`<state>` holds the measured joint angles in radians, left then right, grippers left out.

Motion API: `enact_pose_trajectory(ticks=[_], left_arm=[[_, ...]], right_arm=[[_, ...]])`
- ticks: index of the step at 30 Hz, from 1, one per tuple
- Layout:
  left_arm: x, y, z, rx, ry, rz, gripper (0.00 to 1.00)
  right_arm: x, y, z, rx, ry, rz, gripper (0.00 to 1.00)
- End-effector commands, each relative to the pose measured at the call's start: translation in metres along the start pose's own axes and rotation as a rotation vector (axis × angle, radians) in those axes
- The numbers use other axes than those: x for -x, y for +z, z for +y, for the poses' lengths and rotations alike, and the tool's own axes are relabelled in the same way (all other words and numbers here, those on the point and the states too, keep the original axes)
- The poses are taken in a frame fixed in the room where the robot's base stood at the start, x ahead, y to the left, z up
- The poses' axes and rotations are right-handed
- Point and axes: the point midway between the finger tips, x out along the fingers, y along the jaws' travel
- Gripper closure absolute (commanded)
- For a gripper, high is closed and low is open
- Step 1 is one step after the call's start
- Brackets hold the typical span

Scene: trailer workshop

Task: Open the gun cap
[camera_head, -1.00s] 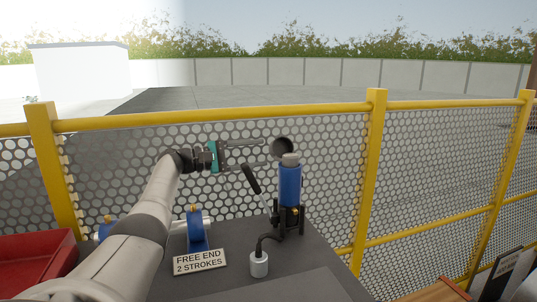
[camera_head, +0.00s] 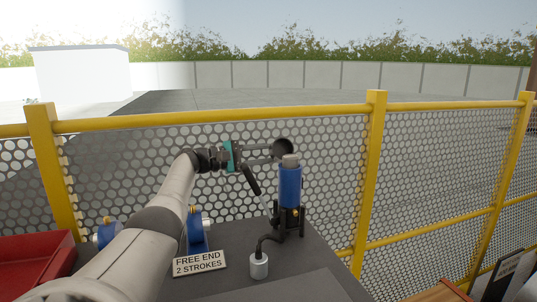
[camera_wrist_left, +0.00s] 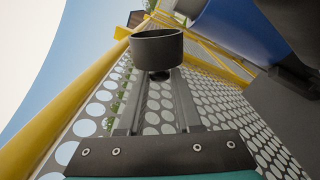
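The gun is an upright blue cylinder (camera_head: 290,185) with a grey top (camera_head: 290,160), on a black stand. A dark round cup-shaped piece (camera_head: 282,147), which looks like the gun cap, sits just behind and left of the top; I cannot see how it is joined. My left gripper (camera_head: 273,152) reaches in from the left, fingers apart, tips at this dark piece. In the left wrist view the dark cup (camera_wrist_left: 157,48) is at the far end of the two fingers (camera_wrist_left: 160,78); I cannot tell whether they touch it. My right gripper is out of view.
A black-handled lever (camera_head: 251,180) leans beside the gun. A hose leads to a grey metal cylinder (camera_head: 259,265). A "FREE END 2 STROKES" sign (camera_head: 200,263) and blue clamps stand on the dark bench. A red tray (camera_head: 35,262) is at left. A yellow-railed mesh fence (camera_head: 335,180) is behind.

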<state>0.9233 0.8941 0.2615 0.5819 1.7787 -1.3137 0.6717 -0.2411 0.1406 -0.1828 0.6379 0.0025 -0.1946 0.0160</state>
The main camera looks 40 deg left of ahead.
Motion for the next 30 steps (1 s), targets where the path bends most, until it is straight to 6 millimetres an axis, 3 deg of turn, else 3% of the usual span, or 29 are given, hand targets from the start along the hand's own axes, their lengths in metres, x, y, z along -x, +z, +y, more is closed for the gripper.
enact_pose_trajectory(ticks=[1, 8, 20, 24, 30], left_arm=[[0.0, 0.0, 0.0, 0.0, 0.0, 0.0, 0.73], [0.0, 0.0, 0.0, 0.0, 0.0, 0.0, 0.99], [0.0, 0.002, 0.002, -0.063, 0.001, -0.002, 1.0], [0.0, 0.007, 0.008, -0.199, 0.002, -0.001, 1.0], [0.0, 0.015, 0.015, -0.373, 0.001, -0.002, 1.0]], right_arm=[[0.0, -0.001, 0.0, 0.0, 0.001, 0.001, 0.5], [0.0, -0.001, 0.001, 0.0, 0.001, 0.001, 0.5], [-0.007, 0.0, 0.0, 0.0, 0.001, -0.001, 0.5], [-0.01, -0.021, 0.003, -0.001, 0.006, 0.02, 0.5], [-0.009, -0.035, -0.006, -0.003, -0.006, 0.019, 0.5]])
